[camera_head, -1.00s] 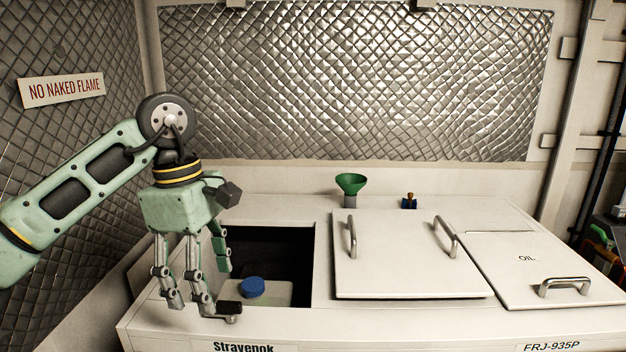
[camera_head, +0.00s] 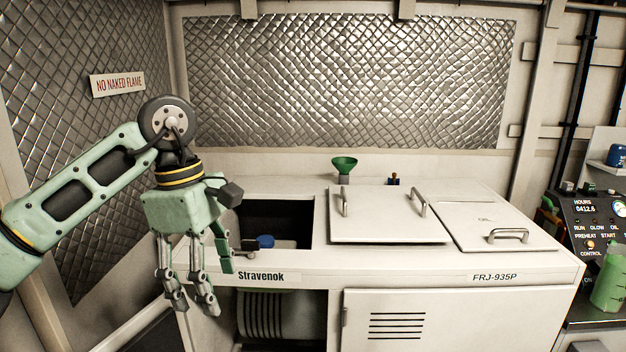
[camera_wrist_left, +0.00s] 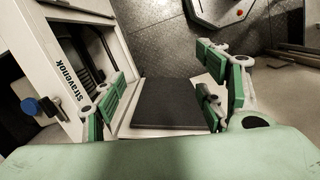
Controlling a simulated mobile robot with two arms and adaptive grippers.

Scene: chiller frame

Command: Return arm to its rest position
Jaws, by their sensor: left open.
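My left gripper (camera_head: 198,285) hangs with its fingers pointing down, in front of the left end of the white chiller cabinet (camera_head: 420,270). Its fingers are spread and nothing is between them. In the left wrist view the open fingers (camera_wrist_left: 165,100) stand at both sides, with a dark flat panel (camera_wrist_left: 170,104) seen below between them. My left arm reaches in from the left in the head view. My right gripper is not in view.
An open bay with a blue cap (camera_head: 265,241) is right of the gripper. A quilted wall is at left.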

